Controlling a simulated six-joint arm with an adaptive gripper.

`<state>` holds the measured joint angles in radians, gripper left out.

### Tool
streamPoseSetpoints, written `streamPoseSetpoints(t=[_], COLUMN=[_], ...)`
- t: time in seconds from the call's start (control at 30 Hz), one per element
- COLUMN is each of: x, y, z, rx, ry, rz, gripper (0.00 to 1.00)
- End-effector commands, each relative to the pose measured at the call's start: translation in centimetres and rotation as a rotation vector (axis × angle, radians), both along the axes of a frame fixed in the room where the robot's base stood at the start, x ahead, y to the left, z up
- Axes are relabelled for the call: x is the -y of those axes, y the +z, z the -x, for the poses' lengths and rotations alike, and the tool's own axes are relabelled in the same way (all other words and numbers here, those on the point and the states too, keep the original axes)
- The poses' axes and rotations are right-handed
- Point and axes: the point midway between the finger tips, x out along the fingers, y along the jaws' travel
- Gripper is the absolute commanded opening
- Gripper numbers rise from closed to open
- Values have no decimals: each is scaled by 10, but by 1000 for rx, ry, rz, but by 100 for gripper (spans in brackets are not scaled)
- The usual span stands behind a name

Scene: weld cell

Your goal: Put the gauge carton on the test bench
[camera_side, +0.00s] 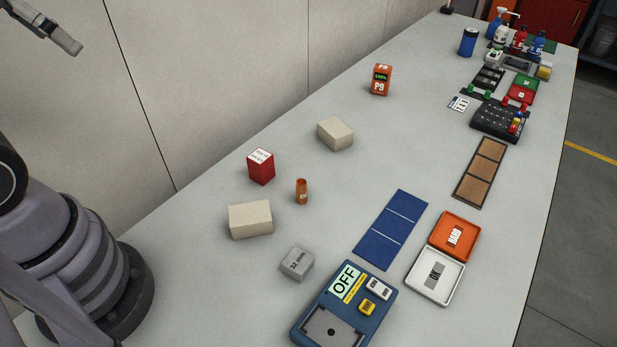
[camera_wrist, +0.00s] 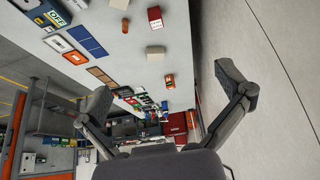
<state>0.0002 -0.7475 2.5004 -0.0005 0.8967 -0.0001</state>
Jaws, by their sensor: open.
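A red carton (camera_side: 261,168) with a white label on top stands upright on the table; its print is too small to read, so I cannot tell if it is the gauge carton. It also shows in the wrist view (camera_wrist: 155,19). A blue unit (camera_side: 343,309) with an OFF display, a grey plate with a dark frame and small white and yellow blocks lies at the front; it looks like the test bench. It shows at the top left of the wrist view (camera_wrist: 43,13). My gripper (camera_wrist: 164,79) is open and empty, raised away from both.
Two plain beige blocks (camera_side: 250,219) (camera_side: 335,133), an orange cylinder (camera_side: 302,191) and a grey 32 mm block (camera_side: 297,263) stand near the red carton. An orange P9 device (camera_side: 381,80) is farther back. A blue mat (camera_side: 391,229) and trays (camera_side: 435,277) lie right.

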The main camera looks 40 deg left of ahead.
Motion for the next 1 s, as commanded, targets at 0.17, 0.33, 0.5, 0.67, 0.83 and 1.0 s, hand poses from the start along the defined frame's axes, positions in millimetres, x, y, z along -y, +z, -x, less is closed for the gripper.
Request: streamPoseSetpoints(t=[0.17,0.33,0.5,0.67,0.83,1.0], x=[0,0,-2,-9,-14,-10], y=[0,0,1,1,-18,-65], z=[2,1,-12,-75,-174,-263], rx=[-3,-2,6,49,134,219], ry=[0,0,1,-9,-56,-132], rz=[1,0,-10,-53,-105,-122], gripper=[100,100,100,100,100,100])
